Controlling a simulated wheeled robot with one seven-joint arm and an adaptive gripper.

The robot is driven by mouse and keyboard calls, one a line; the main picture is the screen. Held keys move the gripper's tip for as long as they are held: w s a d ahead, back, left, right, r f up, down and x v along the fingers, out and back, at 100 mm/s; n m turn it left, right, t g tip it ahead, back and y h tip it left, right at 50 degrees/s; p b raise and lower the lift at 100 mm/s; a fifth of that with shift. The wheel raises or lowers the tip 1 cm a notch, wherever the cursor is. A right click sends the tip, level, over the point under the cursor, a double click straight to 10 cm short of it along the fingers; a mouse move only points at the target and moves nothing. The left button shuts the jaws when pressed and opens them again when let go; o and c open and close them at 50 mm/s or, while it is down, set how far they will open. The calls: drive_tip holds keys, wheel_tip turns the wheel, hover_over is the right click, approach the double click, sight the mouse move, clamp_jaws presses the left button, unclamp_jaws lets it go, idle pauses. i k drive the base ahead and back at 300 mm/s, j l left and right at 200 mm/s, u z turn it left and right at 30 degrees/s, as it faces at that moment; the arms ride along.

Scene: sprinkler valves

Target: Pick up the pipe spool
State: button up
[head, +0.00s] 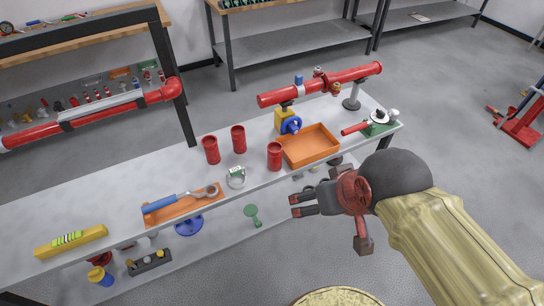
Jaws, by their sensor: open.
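Several red pipe pieces are in view, and I cannot tell for sure which one is the pipe spool. Three short red pipe pieces stand upright on the grey bench: a left one (211,150), a middle one (238,139) and a right one (274,156), beside the orange tray. A long red pipe (345,77) with fittings is held above the bench's far right part. My gripper (296,205) is open and empty, its dark fingers pointing left. In the picture it lies below and right of the right short piece, past the bench's front edge, apart from all the pieces.
A lower shelf carries valve parts.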

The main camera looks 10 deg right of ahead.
sight(209, 142)
drive_tip(key=j+z, duration=0.2)
drive_tip(key=z, duration=0.25)
drive_tip(key=j+z, duration=0.25)
drive_tip(key=z, duration=0.2)
drive_tip(key=j+z, duration=0.2)
drive_tip(key=z, duration=0.25)
drive_tip(key=k+j+z, duration=0.1)
drive_tip(key=j, duration=0.3)
drive_tip(key=k+j+z, duration=0.1)
drive_tip(key=j, duration=0.25)
drive_tip(key=k+j+z, duration=0.1)
drive_tip(key=j, duration=0.25)
drive_tip(key=k+j+z, duration=0.1)
drive_tip(key=k+j, duration=0.15)
drive_tip(key=k+j+z, duration=0.1)
drive_tip(key=j, duration=0.35)
drive_tip(key=k, duration=0.05)
